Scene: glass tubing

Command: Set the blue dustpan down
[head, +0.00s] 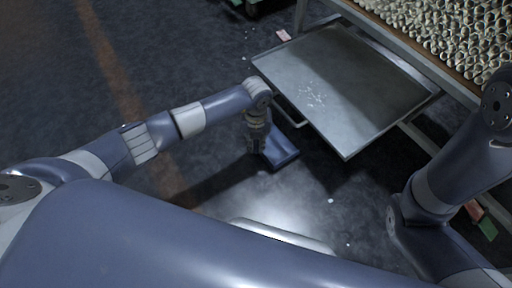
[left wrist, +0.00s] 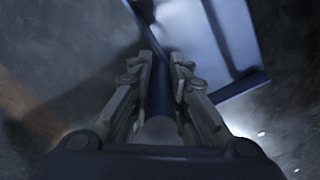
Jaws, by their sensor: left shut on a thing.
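The blue dustpan (head: 282,150) shows in the head view low over or on the dark floor, in front of the grey metal tray. I cannot tell whether it touches the floor. My left gripper (head: 257,146) points down and is shut on its handle. In the left wrist view the fingers of my left gripper (left wrist: 160,85) close around the dark handle, and the pan of the blue dustpan (left wrist: 215,40) spreads beyond them at the top right. My right gripper is not in view; only part of my right arm shows at the right.
A grey metal tray (head: 345,85) with white bits on it juts out from a rack filled with glass tubing (head: 450,30). A green object (head: 487,229) lies at the lower right. White specks dot the floor. The floor to the left, with its orange stripe (head: 110,60), is clear.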

